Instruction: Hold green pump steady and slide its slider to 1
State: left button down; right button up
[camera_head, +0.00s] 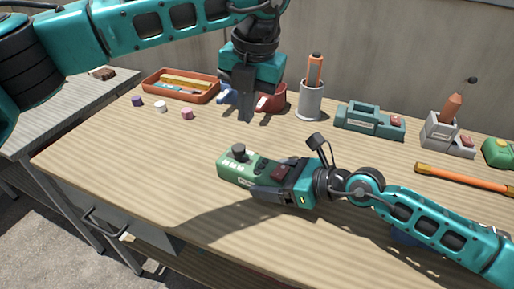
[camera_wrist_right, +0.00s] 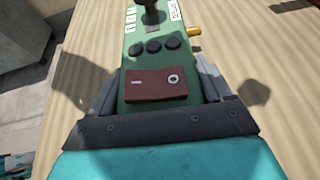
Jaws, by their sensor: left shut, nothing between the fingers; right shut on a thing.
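The green pump (camera_head: 231,170) lies on the wooden workbench in front of me. In the right wrist view the pump (camera_wrist_right: 128,82) shows a red-brown rocker switch (camera_wrist_right: 156,84), several round black buttons, and a black knob (camera_wrist_right: 150,10) in a slot at its far end, between white labels. The knob (camera_head: 238,152) also stands up in the head view. The slider's exact setting cannot be read. My right gripper (camera_head: 270,184) is shut on the pump's near body, a finger on each side. My left gripper (camera_head: 244,112) is shut and empty, pointing down above and behind the pump.
An orange tray (camera_head: 205,97), small coloured caps, a grey cup (camera_head: 311,104) with an orange tool, a teal device (camera_head: 368,122) and a grey device (camera_head: 446,138) stand along the back. An orange-handled rod (camera_head: 465,179) lies at right. The bench left of the pump is clear.

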aim_at(239, 152)
pick_arm(q)
jog(key=s+d+f+m+t+y, duration=0.1)
jog(key=s+d+m+t+y, duration=0.15)
jog(key=m, duration=1.45)
jog(key=s+d+m+t+y, duration=0.1)
jog(key=s+d+m+t, duration=0.15)
jog(key=m, duration=1.35)
jog(key=shift+m+h, duration=0.25)
jog(key=shift+m, duration=0.05)
jog(key=x, duration=1)
jog(key=shift+s+d+f, duration=0.1)
jog(key=shift+s+f, duration=0.05)
jog(key=shift+f, duration=0.05)
